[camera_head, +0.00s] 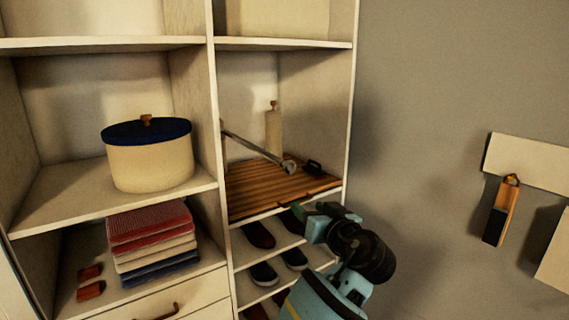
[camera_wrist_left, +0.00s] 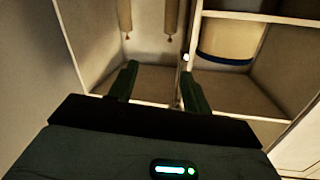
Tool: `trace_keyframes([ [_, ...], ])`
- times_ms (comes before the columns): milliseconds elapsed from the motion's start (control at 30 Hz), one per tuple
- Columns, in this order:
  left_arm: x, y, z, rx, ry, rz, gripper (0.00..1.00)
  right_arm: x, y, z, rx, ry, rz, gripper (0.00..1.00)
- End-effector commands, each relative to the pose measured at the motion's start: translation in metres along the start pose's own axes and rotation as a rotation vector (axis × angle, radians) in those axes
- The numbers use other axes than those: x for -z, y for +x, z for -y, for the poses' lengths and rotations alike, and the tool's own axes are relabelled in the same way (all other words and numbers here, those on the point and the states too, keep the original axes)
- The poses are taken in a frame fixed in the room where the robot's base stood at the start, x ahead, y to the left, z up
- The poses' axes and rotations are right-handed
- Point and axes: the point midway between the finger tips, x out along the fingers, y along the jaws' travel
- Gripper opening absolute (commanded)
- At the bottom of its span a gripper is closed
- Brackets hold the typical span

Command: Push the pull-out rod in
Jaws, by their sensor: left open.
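The pull-out rod (camera_head: 255,149) is a thin grey metal bar in the right compartment of the shelf unit. It slants over a slatted wooden board, with a rounded end (camera_head: 289,167) toward the front right. My left gripper (camera_head: 316,212) is just below and right of that end, apart from it, at the compartment's front edge. Its fingers are hard to make out in the head view. In the left wrist view, which looks upside down, the two dark green fingers (camera_wrist_left: 160,72) stand apart with nothing clearly between them. A small bright spot there may be the rod's end; I cannot tell.
The wooden board (camera_head: 245,196) carries a cream bottle-like object (camera_head: 273,133) and a small black item (camera_head: 314,167). Shoes (camera_head: 264,273) lie on shelves below. A blue-lidded bin (camera_head: 150,165) and folded cloths (camera_head: 152,245) stand left of the divider. A grey wall is at right.

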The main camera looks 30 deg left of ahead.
Motion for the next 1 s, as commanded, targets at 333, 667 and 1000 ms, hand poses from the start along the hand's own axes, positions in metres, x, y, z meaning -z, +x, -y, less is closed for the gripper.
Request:
trace_keyframes([
  [333, 0.085, -0.017, 0.037, 0.190, -0.209, -0.065, 0.49, 0.002, 0.000, -0.003, -0.001, -0.009, -0.004, 0.00],
  [667, 0.087, -0.002, 0.041, 0.194, -0.209, -0.066, 0.49, 0.008, -0.001, -0.004, -0.003, -0.011, -0.016, 0.00],
  [1000, 0.089, 0.045, 0.051, 0.193, -0.209, -0.067, 0.49, 0.021, -0.001, -0.005, -0.008, -0.014, -0.042, 0.00],
])
